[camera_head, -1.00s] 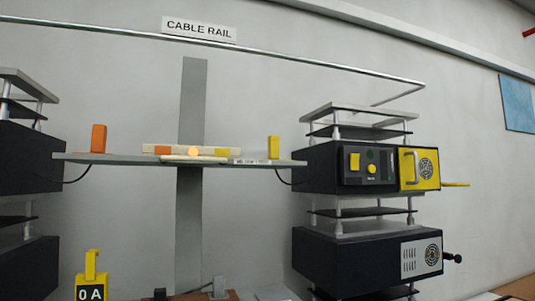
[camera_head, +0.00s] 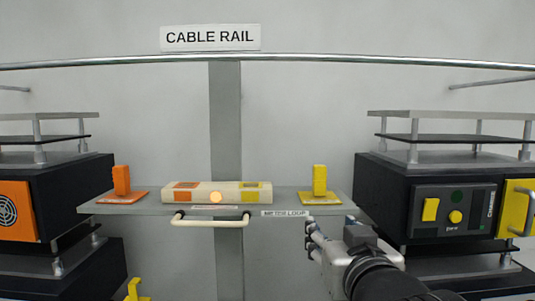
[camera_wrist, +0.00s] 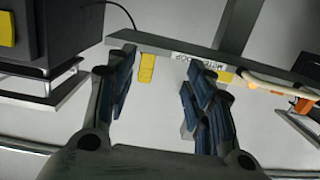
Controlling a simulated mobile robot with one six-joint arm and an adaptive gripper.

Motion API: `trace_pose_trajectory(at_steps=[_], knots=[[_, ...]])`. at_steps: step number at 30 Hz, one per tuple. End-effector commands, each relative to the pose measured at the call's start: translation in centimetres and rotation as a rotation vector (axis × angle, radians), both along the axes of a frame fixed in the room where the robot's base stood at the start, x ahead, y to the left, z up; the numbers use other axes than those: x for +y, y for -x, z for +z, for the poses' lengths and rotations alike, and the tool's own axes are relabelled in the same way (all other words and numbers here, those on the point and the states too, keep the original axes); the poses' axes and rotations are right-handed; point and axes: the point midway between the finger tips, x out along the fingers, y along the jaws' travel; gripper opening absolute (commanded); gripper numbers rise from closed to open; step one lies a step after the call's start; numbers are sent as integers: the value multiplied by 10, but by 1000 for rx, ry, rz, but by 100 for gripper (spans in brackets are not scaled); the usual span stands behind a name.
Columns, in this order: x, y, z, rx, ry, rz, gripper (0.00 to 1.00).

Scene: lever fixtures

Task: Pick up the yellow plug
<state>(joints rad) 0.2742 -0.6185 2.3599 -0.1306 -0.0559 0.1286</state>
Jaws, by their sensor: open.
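The yellow plug (camera_head: 320,180) stands upright on a yellow pad at the right end of the grey shelf (camera_head: 290,203). My gripper (camera_head: 312,238) is in front of and below the shelf's right part, its fingers apart. In the wrist view, which is turned over, the plug (camera_wrist: 147,68) shows beyond the gap between the open fingers (camera_wrist: 160,95), nearer the left finger. The gripper is empty and does not appear to touch the plug.
A cream block (camera_head: 217,198) with orange and yellow patches sits mid-shelf, above a cream handle (camera_head: 208,222). An orange plug (camera_head: 122,180) stands at the left end. Dark equipment stacks flank the shelf; the right one has a yellow switch (camera_head: 430,210).

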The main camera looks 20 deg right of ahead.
Motion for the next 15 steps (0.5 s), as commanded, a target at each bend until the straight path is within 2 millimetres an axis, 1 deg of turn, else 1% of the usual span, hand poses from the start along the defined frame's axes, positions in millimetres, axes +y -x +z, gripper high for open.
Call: trace_pose_trajectory(at_steps=[1, 3, 5, 7, 10, 15], knots=[[-4, -1, 28, -33, 9, -7, 48], [-7, -3, 46, -70, 18, -11, 48], [-9, -4, 56, -91, 24, -12, 48], [-10, -6, 62, -105, 28, -13, 48], [-13, -17, 64, -110, 30, -13, 48], [-22, -48, 62, -106, 29, -13, 48]])
